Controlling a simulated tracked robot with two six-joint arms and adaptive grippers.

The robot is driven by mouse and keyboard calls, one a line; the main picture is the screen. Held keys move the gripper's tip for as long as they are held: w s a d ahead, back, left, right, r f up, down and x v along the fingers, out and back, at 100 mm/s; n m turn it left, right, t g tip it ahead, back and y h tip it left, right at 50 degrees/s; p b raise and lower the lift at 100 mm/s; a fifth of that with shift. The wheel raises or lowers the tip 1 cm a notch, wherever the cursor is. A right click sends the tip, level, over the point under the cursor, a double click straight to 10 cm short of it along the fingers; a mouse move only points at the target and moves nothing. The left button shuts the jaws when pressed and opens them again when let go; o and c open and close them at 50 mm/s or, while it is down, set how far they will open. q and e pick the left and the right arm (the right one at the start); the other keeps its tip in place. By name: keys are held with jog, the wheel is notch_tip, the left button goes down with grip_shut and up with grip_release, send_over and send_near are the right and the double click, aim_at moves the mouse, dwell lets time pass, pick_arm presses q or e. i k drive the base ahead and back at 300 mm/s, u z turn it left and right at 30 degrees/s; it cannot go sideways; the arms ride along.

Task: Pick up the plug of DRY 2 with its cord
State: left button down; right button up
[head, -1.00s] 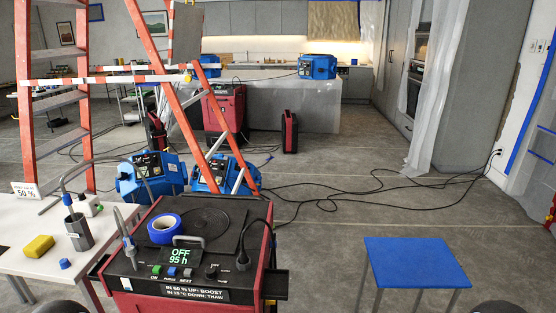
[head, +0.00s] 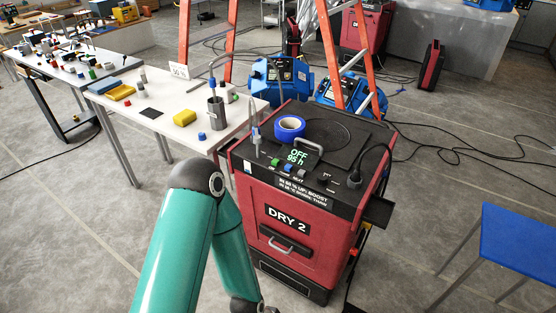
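The red and black machine labelled DRY 2 (head: 288,219) stands in the middle of the head view. Its display (head: 298,155) reads OFF and 95 h. The black plug (head: 354,179) stands upright on the right part of its top panel and appears seated there. Its black cord (head: 384,150) arches up from the plug and curves over the machine's right edge. One of my teal arms rises from the bottom, in front and to the left of the machine. Neither gripper shows.
A blue tape roll (head: 290,127) lies on the machine's top. A blue stool (head: 520,240) is at the right. Cables (head: 450,150) lie behind on the floor; a ladder (head: 232,45) stands behind.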

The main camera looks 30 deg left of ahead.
aim_at(356, 176)
jog(key=z, duration=1.35)
jog(key=i, duration=0.15)
jog(key=u, duration=2.85)
jog(key=i, duration=0.15)
jog(key=u, duration=0.85)
jog(key=k, duration=1.3)
jog(key=z, duration=0.7)
jog(key=i, duration=1.35)
jog(key=z, duration=0.1)
